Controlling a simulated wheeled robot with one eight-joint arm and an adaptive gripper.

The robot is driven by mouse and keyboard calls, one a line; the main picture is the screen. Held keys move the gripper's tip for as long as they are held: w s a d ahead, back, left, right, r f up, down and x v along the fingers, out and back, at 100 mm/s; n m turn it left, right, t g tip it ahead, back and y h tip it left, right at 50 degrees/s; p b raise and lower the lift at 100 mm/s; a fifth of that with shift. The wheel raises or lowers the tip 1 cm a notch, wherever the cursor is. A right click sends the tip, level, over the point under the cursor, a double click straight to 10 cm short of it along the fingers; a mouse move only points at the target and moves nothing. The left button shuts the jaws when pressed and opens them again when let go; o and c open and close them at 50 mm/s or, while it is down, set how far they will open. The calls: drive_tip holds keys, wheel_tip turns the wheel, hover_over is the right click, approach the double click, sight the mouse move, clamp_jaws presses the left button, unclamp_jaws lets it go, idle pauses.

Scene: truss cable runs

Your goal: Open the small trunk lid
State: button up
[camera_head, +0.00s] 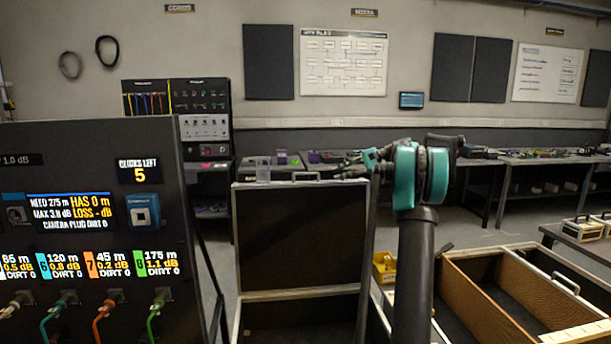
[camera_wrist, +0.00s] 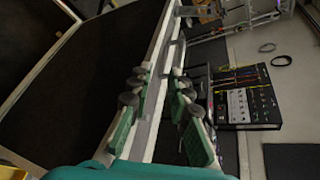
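The small trunk (camera_head: 300,334) stands at the centre of the head view. Its dark lid (camera_head: 300,238) with a pale metal rim stands upright, raised from the trunk, with its inner face toward me. My gripper (camera_head: 358,166) is at the lid's upper right corner. In the wrist view the dark lid panel (camera_wrist: 85,65) fills the left side. My gripper (camera_wrist: 160,92) has its green fingers spread, one on each side of the lid's pale rim. I cannot tell whether either finger touches the rim. The trunk's floor is mostly hidden.
A black display panel (camera_head: 90,220) with cable plugs stands close at left. A larger open trunk (camera_head: 450,285) with wooden dividers is at right. A yellow bin (camera_head: 384,267) sits between the trunks. Workbenches (camera_head: 540,162) line the back wall, with open floor before them.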

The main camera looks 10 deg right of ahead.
sight(306, 173)
drive_tip(key=shift+m+y, duration=0.3)
drive_tip(key=shift+y, duration=0.3)
drive_tip(key=w+d+r, duration=0.2)
drive_tip(key=d, duration=0.1)
drive_tip(key=shift+w+d+r, duration=0.1)
drive_tip(key=shift+d+r, duration=0.05)
drive_tip(key=x, duration=1.7)
drive_tip(key=shift+w+r, duration=0.2)
drive_tip(key=shift+c, duration=0.5)
clamp_jaws()
